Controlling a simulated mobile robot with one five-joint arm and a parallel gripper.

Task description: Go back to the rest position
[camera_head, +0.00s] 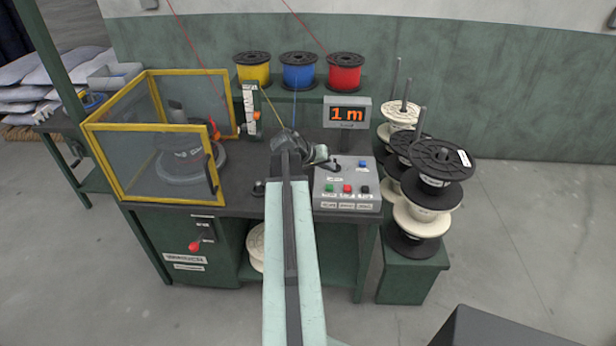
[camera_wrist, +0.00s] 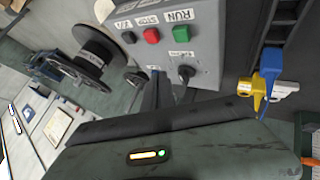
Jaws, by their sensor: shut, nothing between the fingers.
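My gripper (camera_head: 333,164) is at the far end of my pale green arm, over the work table, beside the upper left part of the grey control box (camera_head: 348,194). In the wrist view my gripper (camera_wrist: 155,85) is shut and empty, with its dark fingers close to the face of the control box (camera_wrist: 215,45). A red button (camera_wrist: 152,35), a green button (camera_wrist: 179,32) and a dark knob (camera_wrist: 186,73) show there. I cannot tell whether the fingertips touch the box.
A yellow-framed clear guard (camera_head: 152,128) stands at the left. Yellow (camera_head: 254,69), blue (camera_head: 299,71) and red (camera_head: 345,72) spools sit on the back shelf. A display (camera_head: 347,113) reads "1 m". Stacked black and white spools (camera_head: 438,165) stand at the right. Floor beyond them is clear.

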